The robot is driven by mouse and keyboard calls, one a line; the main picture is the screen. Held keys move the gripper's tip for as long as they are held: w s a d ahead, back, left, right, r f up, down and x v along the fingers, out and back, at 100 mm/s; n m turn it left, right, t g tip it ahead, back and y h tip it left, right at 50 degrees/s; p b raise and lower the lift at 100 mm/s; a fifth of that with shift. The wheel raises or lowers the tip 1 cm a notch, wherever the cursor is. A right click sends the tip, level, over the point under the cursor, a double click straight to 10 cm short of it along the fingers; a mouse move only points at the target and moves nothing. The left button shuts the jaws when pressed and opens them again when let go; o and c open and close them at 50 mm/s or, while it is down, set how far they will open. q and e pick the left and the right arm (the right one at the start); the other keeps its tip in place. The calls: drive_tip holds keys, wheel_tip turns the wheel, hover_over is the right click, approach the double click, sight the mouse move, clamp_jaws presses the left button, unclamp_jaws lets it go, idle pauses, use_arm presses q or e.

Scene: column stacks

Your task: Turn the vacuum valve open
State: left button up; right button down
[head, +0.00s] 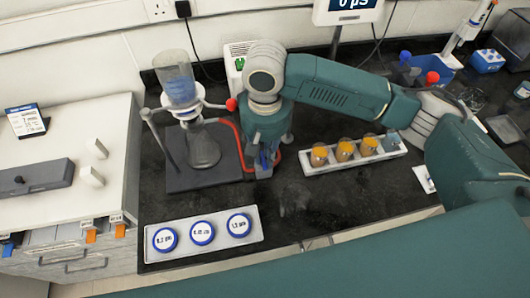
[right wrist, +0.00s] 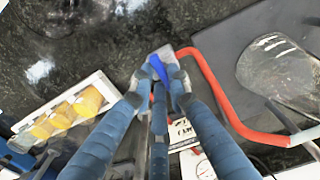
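The vacuum valve shows in the right wrist view as a small grey body with a blue handle (right wrist: 158,67), joined to a red hose (right wrist: 222,100). My right gripper (right wrist: 160,78) reaches down over it, with its fingertips close around the blue handle. Whether the fingers press on the handle is not clear. In the head view my right gripper (head: 266,163) hides most of the valve, between the glass filter stand and the vial tray. The red hose (head: 231,128) runs from there to the stand. My left gripper is not in view.
The glass filter flask (head: 204,150) stands on a dark base just left of my right gripper. A white tray (head: 351,159) with orange-capped vials lies to the right. A tray (head: 203,251) of blue-rimmed discs lies in front. Black bench between them is clear.

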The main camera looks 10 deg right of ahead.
drive_tip(key=shift+r+n+p, duration=0.25)
drive_tip(key=shift+n+p, duration=0.05)
drive_tip(key=shift+p, duration=0.5)
drive_tip(key=shift+f+n+p, duration=0.1)
drive_tip(key=shift+n+p, duration=0.25)
drive_tip(key=shift+n, duration=0.05)
drive_tip(key=shift+f, duration=0.1)
drive_tip(key=c, duration=1.7)
unclamp_jaws()
drive_tip(key=shift+o, duration=0.2)
drive_tip(key=shift+r, duration=0.25)
wheel_tip(320, 180, up, 12)
drive_tip(key=shift+f, duration=0.25)
